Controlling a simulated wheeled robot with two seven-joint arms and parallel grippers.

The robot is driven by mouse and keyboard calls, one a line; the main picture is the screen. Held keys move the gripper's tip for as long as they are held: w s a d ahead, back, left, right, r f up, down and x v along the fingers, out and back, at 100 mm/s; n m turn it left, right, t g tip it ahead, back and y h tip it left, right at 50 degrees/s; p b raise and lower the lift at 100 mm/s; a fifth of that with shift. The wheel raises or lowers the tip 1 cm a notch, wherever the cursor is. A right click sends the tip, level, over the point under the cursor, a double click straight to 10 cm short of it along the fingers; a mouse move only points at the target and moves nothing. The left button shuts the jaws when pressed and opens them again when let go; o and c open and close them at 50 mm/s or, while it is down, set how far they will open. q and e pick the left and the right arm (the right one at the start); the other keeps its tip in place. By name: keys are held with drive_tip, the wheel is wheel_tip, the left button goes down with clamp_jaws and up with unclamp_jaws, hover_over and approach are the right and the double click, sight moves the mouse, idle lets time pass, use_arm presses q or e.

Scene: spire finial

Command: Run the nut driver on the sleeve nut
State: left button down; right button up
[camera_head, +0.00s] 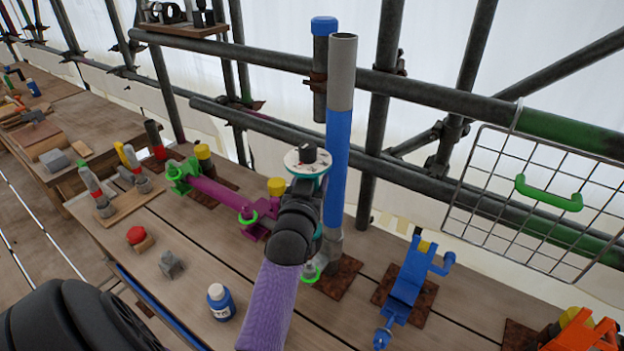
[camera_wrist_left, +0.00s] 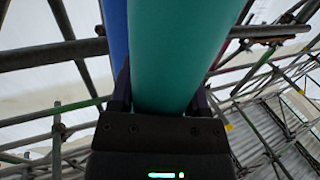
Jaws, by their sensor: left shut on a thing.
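My left arm reaches in from the bottom of the head view; its black wrist hides most of the left gripper (camera_head: 300,205). In the left wrist view the gripper (camera_wrist_left: 163,98) is shut on a thick teal cylinder (camera_wrist_left: 175,50), apparently the nut driver. In the head view its teal body (camera_head: 318,240) shows only in slivers, topped by a white disc (camera_head: 296,161) with a black knob. It stands close beside a blue post (camera_head: 337,150) with a grey top. A small green-ringed fitting (camera_head: 310,273) is low by the post's foot; I cannot tell whether the driver touches it. My right gripper is not in view.
Scaffold tubes (camera_head: 280,62) run behind the bench (camera_head: 185,220). A magenta fixture (camera_head: 215,195) stands left, a blue one (camera_head: 405,285) right. A white-capped blue bottle (camera_head: 221,303) stands in front.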

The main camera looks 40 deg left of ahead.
use_arm(q)
wheel_tip(320, 180, down, 4)
drive_tip(key=b, duration=0.3)
drive_tip(key=shift+b, duration=0.3)
wheel_tip(320, 180, down, 7)
drive_tip(key=b, duration=0.5)
drive_tip(key=shift+r, duration=0.1)
drive_tip(key=shift+f, duration=0.25)
drive_tip(key=shift+s+d+f+b, duration=0.2)
drive_tip(key=shift+f+b, duration=0.1)
drive_tip(key=shift+f, duration=0.2)
drive_tip(key=shift+r, duration=0.1)
idle(0.5)
drive_tip(key=r+p, duration=0.8)
drive_tip(key=shift+w+a, duration=0.2)
drive_tip(key=shift+f, duration=0.1)
